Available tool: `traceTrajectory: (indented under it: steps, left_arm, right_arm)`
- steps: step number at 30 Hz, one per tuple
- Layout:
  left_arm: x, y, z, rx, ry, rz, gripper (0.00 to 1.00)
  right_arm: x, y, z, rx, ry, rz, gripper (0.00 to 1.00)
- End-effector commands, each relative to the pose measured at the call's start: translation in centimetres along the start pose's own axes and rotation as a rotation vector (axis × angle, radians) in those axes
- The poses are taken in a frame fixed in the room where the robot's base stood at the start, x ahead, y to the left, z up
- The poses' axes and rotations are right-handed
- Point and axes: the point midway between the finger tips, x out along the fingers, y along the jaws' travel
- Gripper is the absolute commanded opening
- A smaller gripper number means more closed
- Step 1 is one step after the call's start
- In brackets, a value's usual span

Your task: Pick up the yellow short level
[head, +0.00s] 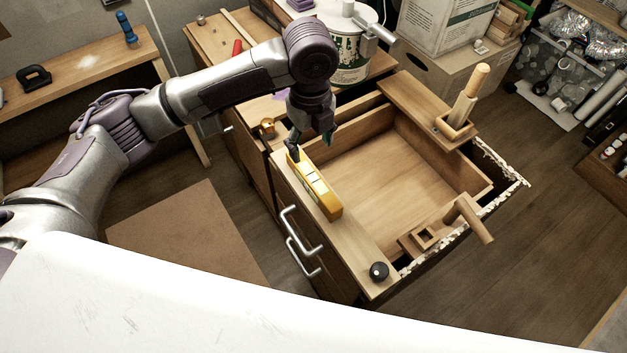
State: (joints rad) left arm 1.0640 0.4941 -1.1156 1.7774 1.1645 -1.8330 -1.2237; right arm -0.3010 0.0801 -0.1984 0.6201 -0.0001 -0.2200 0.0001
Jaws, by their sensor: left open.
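The yellow short level (316,187) lies on the wooden top along the front edge of the cabinet, beside the open wooden box-like recess. My left gripper (312,142) is open and points down just above the far end of the level. Its fingers overlap that end in the picture, and I cannot tell whether they touch it. My right gripper is not in view.
The empty wooden recess (400,175) is to the right of the level. A wooden clamp-like tool (462,105) stands upright at its far right corner. A black knob (379,271) sits near the front corner. A white bucket (347,60) stands behind my arm.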

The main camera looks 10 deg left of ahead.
Motion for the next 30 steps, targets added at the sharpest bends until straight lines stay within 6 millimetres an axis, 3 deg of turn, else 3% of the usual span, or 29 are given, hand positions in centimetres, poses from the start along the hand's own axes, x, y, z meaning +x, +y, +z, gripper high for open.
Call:
traceTrajectory:
  steps: [12, 20, 30]
  left_arm:
    - [6.8, 0.0, 0.1, 0.002, 0.002, 0.006, 0.67]
    - [8.8, -0.1, 0.1, 0.004, 0.000, 0.005, 0.67]
    - [13.2, -0.6, 0.5, 0.003, -0.001, 0.004, 0.67]
  right_arm:
    - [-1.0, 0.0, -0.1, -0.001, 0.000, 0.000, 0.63]
    - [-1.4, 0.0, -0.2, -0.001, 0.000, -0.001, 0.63]
    - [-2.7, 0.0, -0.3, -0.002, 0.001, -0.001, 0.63]
